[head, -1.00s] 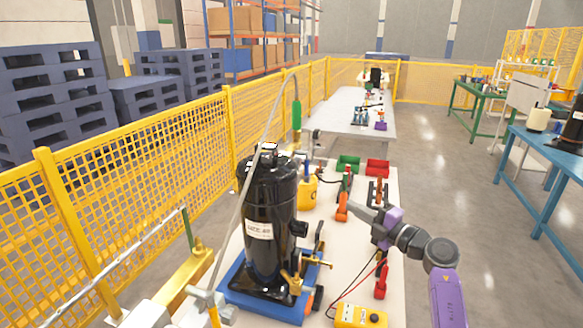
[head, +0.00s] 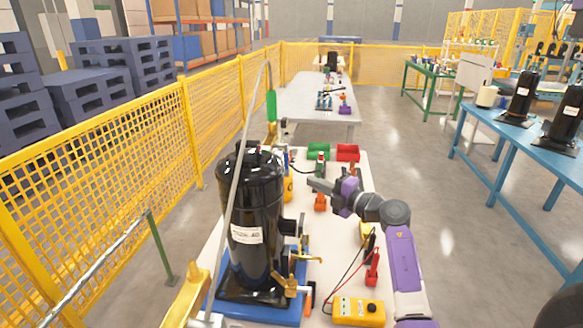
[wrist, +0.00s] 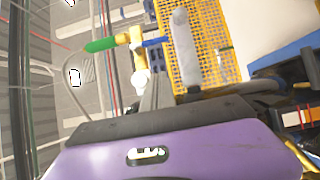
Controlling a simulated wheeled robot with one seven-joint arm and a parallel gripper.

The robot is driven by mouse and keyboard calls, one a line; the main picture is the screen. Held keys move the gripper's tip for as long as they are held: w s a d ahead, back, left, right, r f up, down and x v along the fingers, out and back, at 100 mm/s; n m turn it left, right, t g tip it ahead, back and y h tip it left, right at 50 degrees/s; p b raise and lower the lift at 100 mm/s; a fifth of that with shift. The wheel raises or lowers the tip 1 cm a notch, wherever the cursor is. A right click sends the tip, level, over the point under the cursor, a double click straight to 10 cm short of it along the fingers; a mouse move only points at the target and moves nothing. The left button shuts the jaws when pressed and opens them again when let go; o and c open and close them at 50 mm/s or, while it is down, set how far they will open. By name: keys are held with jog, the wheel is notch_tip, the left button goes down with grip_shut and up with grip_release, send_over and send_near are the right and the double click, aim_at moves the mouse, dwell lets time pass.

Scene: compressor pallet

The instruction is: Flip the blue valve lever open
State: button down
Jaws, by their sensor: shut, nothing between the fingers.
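A short blue lever (wrist: 153,41) shows in the wrist view, beside a brass-yellow valve body (wrist: 137,40). A green sleeve (wrist: 100,45) joins the valve on its left, with a pale hose running from it. In the head view the green sleeve (head: 271,105) and valve body (head: 271,131) hang above the bench beyond the black compressor; the blue lever is too small to make out there. My gripper (head: 312,185) is shut and empty, pointing left, to the right of the compressor. In the wrist view its fingers (wrist: 150,92) appear below the valve, with no visible contact.
The tall black compressor (head: 250,205) stands on a blue base at the front left. A green bin (head: 318,150) and a red bin (head: 347,152) sit at the bench's back. A yellow meter (head: 358,312) with leads lies in front. Yellow mesh fence (head: 120,165) lines the left.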

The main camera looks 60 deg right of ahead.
jog(key=w+d, duration=0.5)
jog(key=w, duration=0.5)
jog(key=shift+w, duration=0.4)
jog(key=shift+f+b, duration=0.1)
jog(key=shift+b, duration=0.35)
jog(key=shift+d+b, duration=0.15)
jog(key=shift+b, duration=0.45)
